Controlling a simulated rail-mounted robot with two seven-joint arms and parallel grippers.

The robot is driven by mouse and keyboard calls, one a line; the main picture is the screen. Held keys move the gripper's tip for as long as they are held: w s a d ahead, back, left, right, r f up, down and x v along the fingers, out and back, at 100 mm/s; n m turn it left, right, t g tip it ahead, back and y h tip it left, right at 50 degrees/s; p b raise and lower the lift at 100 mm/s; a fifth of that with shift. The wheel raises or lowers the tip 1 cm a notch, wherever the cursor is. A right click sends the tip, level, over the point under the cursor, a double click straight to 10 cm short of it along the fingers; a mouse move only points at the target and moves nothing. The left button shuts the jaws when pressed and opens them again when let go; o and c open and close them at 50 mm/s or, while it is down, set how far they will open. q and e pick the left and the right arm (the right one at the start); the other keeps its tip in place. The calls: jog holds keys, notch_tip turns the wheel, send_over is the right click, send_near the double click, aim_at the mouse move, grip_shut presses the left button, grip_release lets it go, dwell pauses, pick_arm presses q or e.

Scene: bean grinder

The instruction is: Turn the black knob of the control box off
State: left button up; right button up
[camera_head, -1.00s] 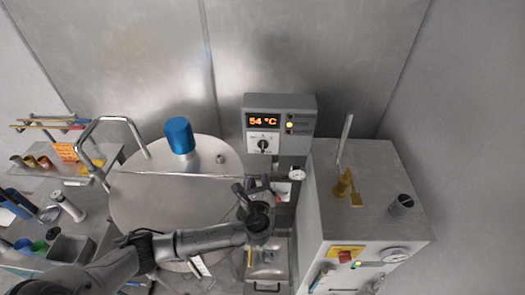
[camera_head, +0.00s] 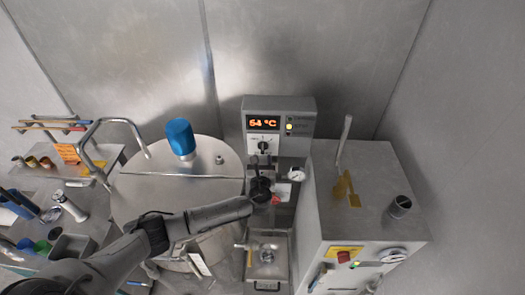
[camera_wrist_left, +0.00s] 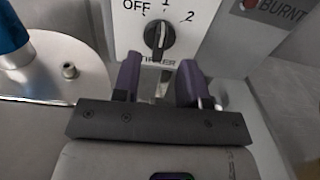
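The control box (camera_head: 303,104) is on the back wall in the head view, with a lit orange temperature display and a lit yellow lamp. Its black knob (camera_head: 264,146) is low on the front. In the left wrist view the knob (camera_wrist_left: 160,37) has a dial marked OFF, 1 and 2, and its handle stands nearly upright, roughly toward 1. My left gripper (camera_head: 264,161) is just below the knob. In the left wrist view the gripper (camera_wrist_left: 160,75) is open, its two purple-dark fingers apart and empty, with the knob above the gap between them. My right gripper is out of view.
A round metal vessel (camera_head: 140,200) with a blue cap (camera_head: 181,138) stands to the left. A small gauge (camera_head: 297,174) sits beside my gripper. A cluttered shelf is at far left.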

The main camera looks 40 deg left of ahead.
aim_at(263, 151)
pick_arm(q)
jog(key=shift+x, duration=2.25)
jog(key=shift+c, duration=0.3)
grip_shut()
